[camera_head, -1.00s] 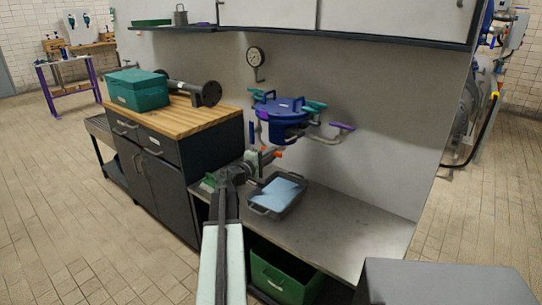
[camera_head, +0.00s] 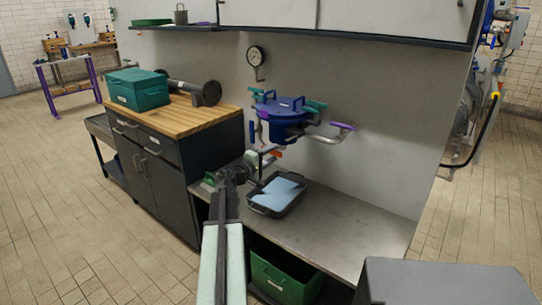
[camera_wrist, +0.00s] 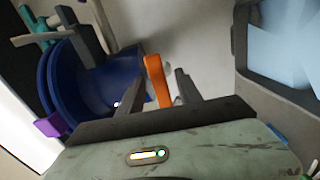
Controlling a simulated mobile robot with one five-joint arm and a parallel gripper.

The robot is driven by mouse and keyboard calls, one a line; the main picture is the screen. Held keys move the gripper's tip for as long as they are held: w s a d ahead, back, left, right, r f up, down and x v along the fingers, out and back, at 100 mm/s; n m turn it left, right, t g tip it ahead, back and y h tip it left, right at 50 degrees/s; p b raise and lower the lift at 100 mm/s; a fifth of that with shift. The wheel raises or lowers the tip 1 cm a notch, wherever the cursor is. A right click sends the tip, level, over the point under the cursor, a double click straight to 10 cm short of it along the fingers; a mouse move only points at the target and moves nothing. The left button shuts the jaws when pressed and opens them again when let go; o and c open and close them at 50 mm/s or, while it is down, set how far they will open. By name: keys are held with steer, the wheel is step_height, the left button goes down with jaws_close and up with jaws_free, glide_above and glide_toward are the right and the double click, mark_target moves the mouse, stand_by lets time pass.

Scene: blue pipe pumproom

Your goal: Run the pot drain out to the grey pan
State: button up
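The blue pot (camera_head: 284,121) hangs at the wall above the bench, its lid on, with teal and purple handles around it. An orange lever (camera_head: 277,154) shows under the pot; it also stands in the wrist view (camera_wrist: 157,80). My gripper (camera_wrist: 158,92) is open, with a finger on either side of the lever in that view and a gap to it. Whether it touches the lever I cannot tell. The grey pan (camera_head: 293,208) sits on the bench below, with something flat and light blue in it. The drain outlet is not clearly visible.
A wooden-topped cabinet (camera_head: 180,116) with a green box (camera_head: 138,90) and a dark flanged pipe (camera_head: 195,91) stands left. A gauge (camera_head: 255,57) is on the wall. A green crate (camera_head: 285,275) sits below. The bench (camera_head: 350,230) is clear right of the pan.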

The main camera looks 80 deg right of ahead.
steer(key=shift+a, duration=0.1)
steer(key=v, duration=0.7)
steer(key=shift+w+a, duration=0.25)
steer(key=shift+a, duration=0.05)
